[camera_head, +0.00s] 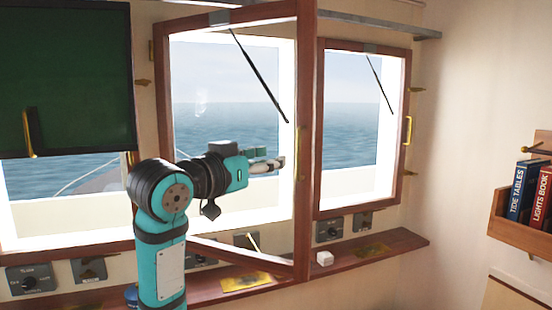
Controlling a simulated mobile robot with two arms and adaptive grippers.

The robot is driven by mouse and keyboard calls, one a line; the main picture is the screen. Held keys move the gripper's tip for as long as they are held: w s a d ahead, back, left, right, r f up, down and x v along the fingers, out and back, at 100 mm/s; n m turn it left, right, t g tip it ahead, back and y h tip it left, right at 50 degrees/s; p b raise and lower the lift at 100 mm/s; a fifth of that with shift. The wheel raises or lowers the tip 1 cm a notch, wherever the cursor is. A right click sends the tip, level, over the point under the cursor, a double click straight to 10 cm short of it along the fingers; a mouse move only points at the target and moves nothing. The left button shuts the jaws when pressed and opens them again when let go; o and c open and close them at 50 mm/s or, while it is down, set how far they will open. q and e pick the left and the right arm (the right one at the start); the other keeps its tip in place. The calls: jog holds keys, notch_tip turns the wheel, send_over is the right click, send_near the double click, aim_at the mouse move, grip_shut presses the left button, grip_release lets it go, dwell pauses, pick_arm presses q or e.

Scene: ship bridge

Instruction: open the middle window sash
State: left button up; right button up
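The middle window sash (305,90) has a brown wooden frame. It stands ajar, its right side swung inward toward me and its bottom rail slanting across the sill. A small brass handle (300,166) shows on its right stile. My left gripper (277,163) comes in from the left across the sash opening. Its fingertips point right and end just left of that stile, apparently apart from the handle. The fingers are seen edge-on, so I cannot tell whether they are open. My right gripper is out of view.
The right window sash (398,125) has a brass handle. A dark green panel (66,75) with a brass handle covers the upper left window. A book rack (520,236) hangs at far right.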

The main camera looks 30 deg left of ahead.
pick_arm(q)
jog(key=s, duration=0.6)
jog(key=shift+s+a+f, duration=0.2)
jog(key=shift+s+a, duration=0.2)
jog(key=shift+a, duration=0.05)
jog(key=shift+c, duration=0.2)
